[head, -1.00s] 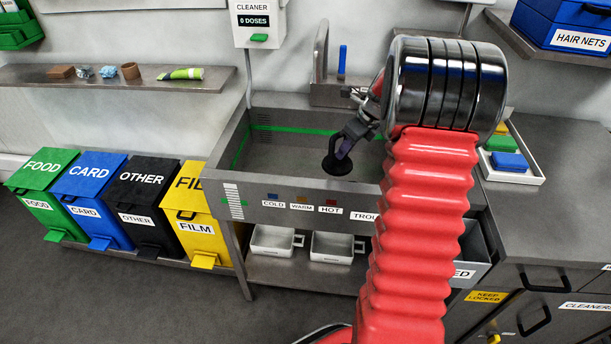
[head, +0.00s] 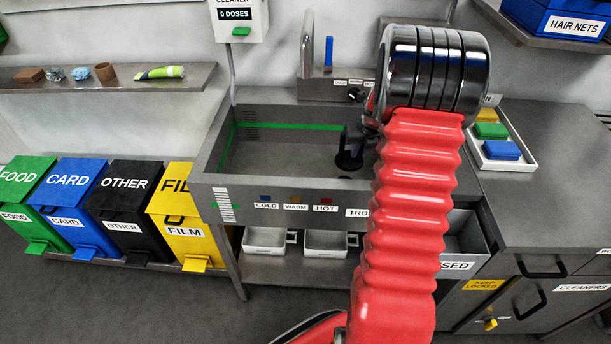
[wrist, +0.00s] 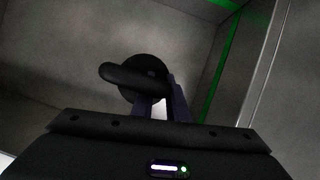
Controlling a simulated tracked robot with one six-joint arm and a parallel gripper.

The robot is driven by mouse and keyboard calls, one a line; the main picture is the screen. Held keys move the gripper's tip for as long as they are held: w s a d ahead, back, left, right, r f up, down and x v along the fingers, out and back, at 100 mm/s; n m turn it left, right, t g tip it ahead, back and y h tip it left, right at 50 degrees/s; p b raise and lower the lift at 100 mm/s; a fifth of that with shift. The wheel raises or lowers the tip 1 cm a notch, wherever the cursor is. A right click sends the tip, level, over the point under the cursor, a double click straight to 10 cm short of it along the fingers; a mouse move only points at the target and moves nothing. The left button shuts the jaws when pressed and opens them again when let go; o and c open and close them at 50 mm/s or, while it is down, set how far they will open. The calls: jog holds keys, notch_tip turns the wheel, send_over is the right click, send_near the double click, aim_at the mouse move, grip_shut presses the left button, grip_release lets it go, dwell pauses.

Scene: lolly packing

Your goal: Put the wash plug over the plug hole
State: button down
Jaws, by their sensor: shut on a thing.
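The wash plug (head: 348,161) is a black disc with a rounded handle. It hangs inside the grey metal sink (head: 265,150), near its right part. My gripper (head: 353,143) is shut on the plug's handle from above. In the wrist view, the plug (wrist: 153,64) and its handle (wrist: 125,75) show at the tips of my gripper (wrist: 160,98). My arm hides the sink's right end.
The sink's front wall (head: 280,187) carries labels and a measuring scale. A green line (head: 285,126) runs along its inner walls. A tap (head: 306,45) stands behind. Sponges in a white tray (head: 515,160) lie on the right counter. The left sink floor is clear.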

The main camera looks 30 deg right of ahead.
aim_at(358, 161)
jog(key=shift+w+f, duration=0.1)
jog(key=shift+f, duration=3)
jog(key=shift+f, duration=1.85)
jog(key=c, duration=1.7)
grip_release()
jog(key=shift+a+f, duration=0.1)
jog(key=shift+c, duration=0.2)
